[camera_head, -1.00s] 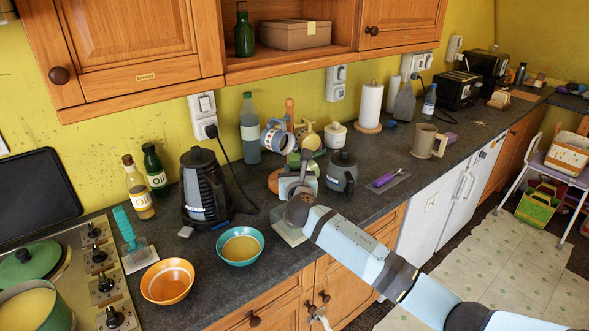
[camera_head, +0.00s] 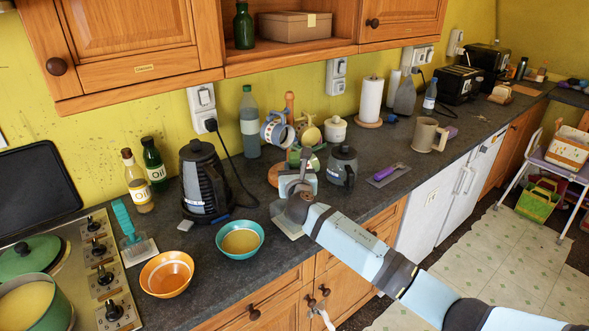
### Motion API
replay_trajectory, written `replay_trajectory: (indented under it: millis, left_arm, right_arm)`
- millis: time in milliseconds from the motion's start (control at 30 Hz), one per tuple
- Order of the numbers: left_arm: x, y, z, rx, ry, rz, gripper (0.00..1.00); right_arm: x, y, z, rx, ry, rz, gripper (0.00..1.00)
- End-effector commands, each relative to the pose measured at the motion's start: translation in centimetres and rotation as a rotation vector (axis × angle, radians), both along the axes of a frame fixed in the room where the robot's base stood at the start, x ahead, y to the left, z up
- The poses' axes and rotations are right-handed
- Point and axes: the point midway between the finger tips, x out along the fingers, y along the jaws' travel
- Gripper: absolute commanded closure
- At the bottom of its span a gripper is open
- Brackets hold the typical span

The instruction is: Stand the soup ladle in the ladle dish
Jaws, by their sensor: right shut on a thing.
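My right gripper (camera_head: 298,184) reaches over the counter from the lower right, in front of the mug tree. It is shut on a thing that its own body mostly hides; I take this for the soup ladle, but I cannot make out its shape. A pale flat square piece (camera_head: 284,224) lies on the counter under the gripper, partly covered by my arm; it may be the ladle dish, but I cannot tell. Whether the held thing touches it is hidden. My left gripper is not in view.
A mug tree (camera_head: 289,103) with mugs stands close behind the gripper. A dark grey pot (camera_head: 342,168) is just right, and a kettle (camera_head: 204,182) and teal bowl (camera_head: 240,240) are left. A purple-handled utensil (camera_head: 385,173) lies further right. Counter beyond it is partly clear.

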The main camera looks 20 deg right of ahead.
Motion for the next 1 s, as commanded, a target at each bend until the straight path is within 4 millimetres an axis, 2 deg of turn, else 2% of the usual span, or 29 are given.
replay_trajectory:
  millis: [33,133,400,533,667,1000]
  left_arm:
    - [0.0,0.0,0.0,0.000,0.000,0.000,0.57]
    - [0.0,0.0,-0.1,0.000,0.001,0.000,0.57]
    - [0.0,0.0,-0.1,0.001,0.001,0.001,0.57]
    - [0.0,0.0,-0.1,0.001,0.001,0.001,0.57]
    - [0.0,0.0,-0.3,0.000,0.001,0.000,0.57]
    - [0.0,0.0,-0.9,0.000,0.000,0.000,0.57]
  right_arm:
    - [0.0,0.0,0.0,0.000,-0.001,0.000,0.62]
    - [0.0,0.0,0.0,0.000,-0.001,0.000,0.40]
    - [-0.1,0.0,-0.1,-0.001,0.001,0.000,0.40]
    - [-0.9,0.2,-0.1,-0.001,0.000,0.001,0.40]
    - [-3.0,0.6,-0.1,0.000,0.000,0.003,0.40]
    - [-10.5,2.0,-0.1,0.000,0.000,0.002,0.40]
